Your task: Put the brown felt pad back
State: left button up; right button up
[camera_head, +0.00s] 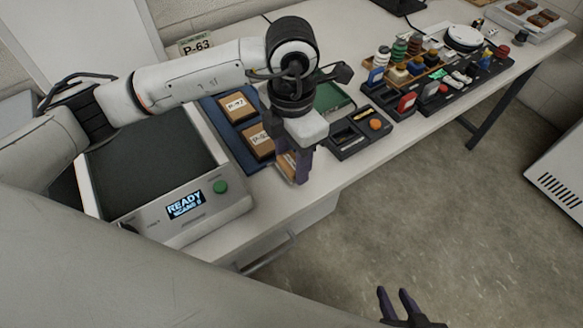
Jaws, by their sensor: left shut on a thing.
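My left gripper (293,172) points down over the front edge of the bench, its purple fingers shut on a brown, pale-edged thing (285,165). The arm and fingers hide most of it, so I cannot tell for certain that it is the brown felt pad, nor whether it touches the bench. Two brown blocks with white labels, the rear one (236,107) and the front one (258,142), lie on a blue mat (222,119) just left of this gripper. My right gripper (397,302) is low in the picture, away from the bench, its fingers apart and empty.
A grey machine (205,212) with a "READY" screen and green button stands at the left. A green-lined tray (330,97) lies behind the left gripper. Black trays (345,145) with small items, bottles and a white round device (463,38) crowd the bench to the right.

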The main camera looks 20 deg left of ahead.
aim_at(291, 171)
pick_arm(q)
jog(key=shift+f, duration=1.9)
jog(key=shift+f, duration=0.25)
jog(key=o, duration=1)
jog(key=shift+r, duration=0.1)
jog(key=shift+r, duration=0.1)
notch_tip(291, 171, up, 12)
jog(key=shift+r, duration=0.1)
